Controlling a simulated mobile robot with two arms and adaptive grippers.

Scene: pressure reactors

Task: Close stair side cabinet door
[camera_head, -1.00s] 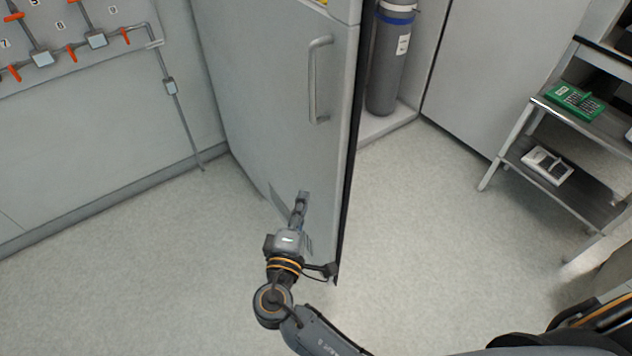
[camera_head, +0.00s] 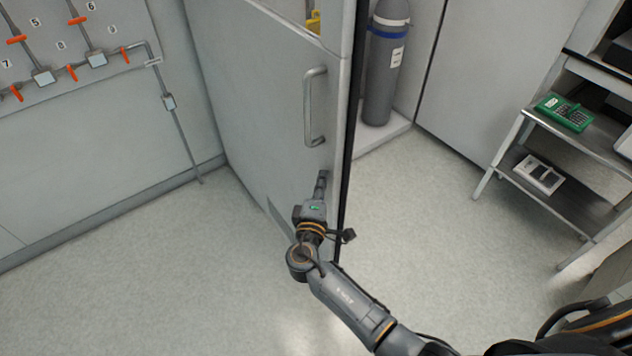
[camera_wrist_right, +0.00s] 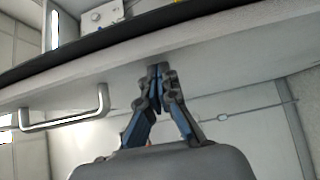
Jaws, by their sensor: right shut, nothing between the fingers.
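The grey cabinet door (camera_head: 262,100) stands open in the head view, with its free edge toward the right. It has a long metal handle (camera_head: 315,108) near that edge. Behind it is the open cabinet with a grey gas cylinder (camera_head: 381,75). My right gripper (camera_head: 322,178) is shut and empty. Its fingertips are at the outer face of the door, below the handle and near the free edge; I cannot tell whether they touch. In the right wrist view, the shut fingers (camera_wrist_right: 157,75) point at the door panel, with the handle (camera_wrist_right: 65,115) to the left. My left gripper is not in view.
A metal stair-like shelf (camera_head: 520,150) with a green device (camera_head: 564,112) and a white device (camera_head: 539,174) stands at the right. Wall pipes with orange valves (camera_head: 72,92) are at the left. Open floor (camera_head: 150,270) lies in front of the door.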

